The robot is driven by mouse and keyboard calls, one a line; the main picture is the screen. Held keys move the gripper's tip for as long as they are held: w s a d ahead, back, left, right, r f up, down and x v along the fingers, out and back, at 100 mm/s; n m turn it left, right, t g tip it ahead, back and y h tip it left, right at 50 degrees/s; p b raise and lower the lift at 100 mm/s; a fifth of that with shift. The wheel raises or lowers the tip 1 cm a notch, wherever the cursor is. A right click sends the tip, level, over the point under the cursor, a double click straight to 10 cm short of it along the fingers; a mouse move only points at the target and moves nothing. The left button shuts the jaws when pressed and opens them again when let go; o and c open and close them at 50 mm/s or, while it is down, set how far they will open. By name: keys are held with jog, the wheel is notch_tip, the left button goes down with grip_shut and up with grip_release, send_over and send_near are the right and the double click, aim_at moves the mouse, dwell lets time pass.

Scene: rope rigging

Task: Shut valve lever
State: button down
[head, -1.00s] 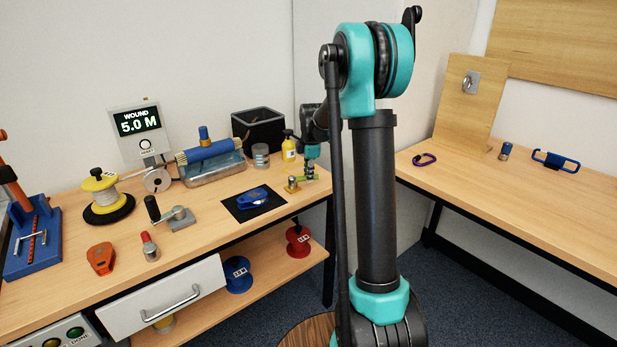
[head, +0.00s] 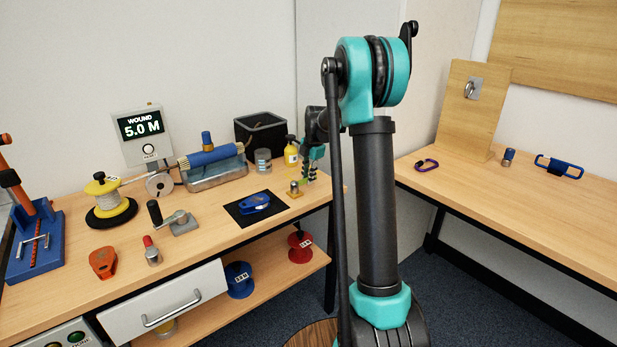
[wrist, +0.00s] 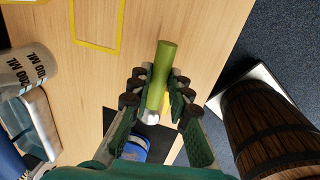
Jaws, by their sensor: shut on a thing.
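The brass valve (head: 294,190) stands on the left bench near its right end, beside the black mat. My gripper (head: 311,172) is just right of and behind it. In the wrist view, my gripper (wrist: 163,92) is closed around a green cylindrical lever handle (wrist: 162,70), with one finger on each side. The handle runs between the fingers and past their tips, with a pale silver end on the near side. In the head view the fingers mostly cover the lever. The valve body is not clear in the wrist view.
A blue device (head: 255,203) lies on the black mat (head: 241,219) to the left. A yellow bottle (head: 291,152), a clear beaker (head: 263,160) and a black bin (head: 262,134) stand behind. The bench's right edge is close to my gripper.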

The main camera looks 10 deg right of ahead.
jog(key=c, duration=1.4)
grip_release()
jog(key=r, duration=0.4)
jog(key=s+r, duration=0.1)
jog(key=r, duration=0.3)
jog(key=s+d+r, duration=0.1)
jog(key=r, duration=0.2)
jog(key=shift+r, duration=0.4)
jog(key=shift+s, duration=0.1)
jog(key=s+f+m, duration=0.5)
jog(key=s+m, duration=0.3)
jog(key=s, duration=0.4)
jog(key=s+f+m+t, duration=0.1)
jog(key=s+f+m, duration=0.5)
jog(key=s, duration=0.6)
jog(key=s+a+f+m+t+h, duration=0.1)
jog(key=s+f+m, duration=0.5)
jog(key=s+m, duration=0.3)
jog(key=shift+s+f+m, duration=0.2)
jog(key=shift+s+m, duration=0.1)
jog(key=shift+s, duration=1.75)
